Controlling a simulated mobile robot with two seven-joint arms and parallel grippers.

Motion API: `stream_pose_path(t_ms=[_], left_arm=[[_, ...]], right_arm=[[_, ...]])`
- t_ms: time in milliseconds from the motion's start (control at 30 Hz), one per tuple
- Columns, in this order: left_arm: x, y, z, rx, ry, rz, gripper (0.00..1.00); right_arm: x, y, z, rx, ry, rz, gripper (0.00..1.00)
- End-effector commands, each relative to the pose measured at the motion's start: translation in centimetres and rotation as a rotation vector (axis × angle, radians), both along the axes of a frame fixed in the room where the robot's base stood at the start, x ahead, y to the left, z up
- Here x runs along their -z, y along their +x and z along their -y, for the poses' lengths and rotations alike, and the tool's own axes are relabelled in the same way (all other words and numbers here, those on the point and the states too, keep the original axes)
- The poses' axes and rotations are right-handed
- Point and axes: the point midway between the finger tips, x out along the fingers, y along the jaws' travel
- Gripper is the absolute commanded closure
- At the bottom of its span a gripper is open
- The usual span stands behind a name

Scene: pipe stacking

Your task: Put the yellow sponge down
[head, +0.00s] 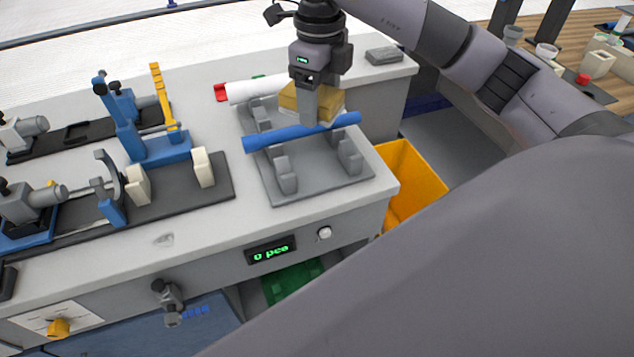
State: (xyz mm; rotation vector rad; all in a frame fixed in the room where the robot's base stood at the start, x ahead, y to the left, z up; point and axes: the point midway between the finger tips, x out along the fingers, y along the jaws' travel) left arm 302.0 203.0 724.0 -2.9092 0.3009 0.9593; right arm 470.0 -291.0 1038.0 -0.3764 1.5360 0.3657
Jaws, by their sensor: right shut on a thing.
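The yellow sponge (292,100) is held by my right gripper (317,118) near the back of the grey rack (318,188). The gripper points down and is shut on the sponge; its finger hides the sponge's middle. A blue pipe (270,140) lies across the rack's holders, just in front of the sponge. I cannot tell whether the sponge touches the pipe or the rack. My left gripper is out of view.
A flat grey block (384,55) sits at the back right of the worktop. Blue and grey fixtures (150,140) stand at left. An orange bin (412,180) is beyond the right edge.

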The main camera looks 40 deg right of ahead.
Motion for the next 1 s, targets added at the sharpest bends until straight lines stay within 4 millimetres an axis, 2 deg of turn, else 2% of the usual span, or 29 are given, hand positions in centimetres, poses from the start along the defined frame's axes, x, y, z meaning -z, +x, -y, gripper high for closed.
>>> stream_pose_path(t_ms=[100,200,367,667,900,1000], left_arm=[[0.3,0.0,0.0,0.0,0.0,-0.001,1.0],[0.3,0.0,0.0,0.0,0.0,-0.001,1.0],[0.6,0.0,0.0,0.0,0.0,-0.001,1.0],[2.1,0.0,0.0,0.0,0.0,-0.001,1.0],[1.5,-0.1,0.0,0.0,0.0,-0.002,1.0],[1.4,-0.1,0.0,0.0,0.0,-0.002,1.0]], right_arm=[[-0.3,0.1,0.5,0.165,0.005,0.0,0.66],[-0.5,0.2,0.7,0.257,0.006,-0.001,0.66],[0.2,0.2,0.9,0.317,0.008,-0.004,0.66],[6.0,0.1,0.8,0.317,0.009,-0.009,0.66],[12.0,0.1,0.9,0.319,0.006,-0.008,0.66],[13.7,0.1,0.9,0.317,0.007,-0.005,0.66]])
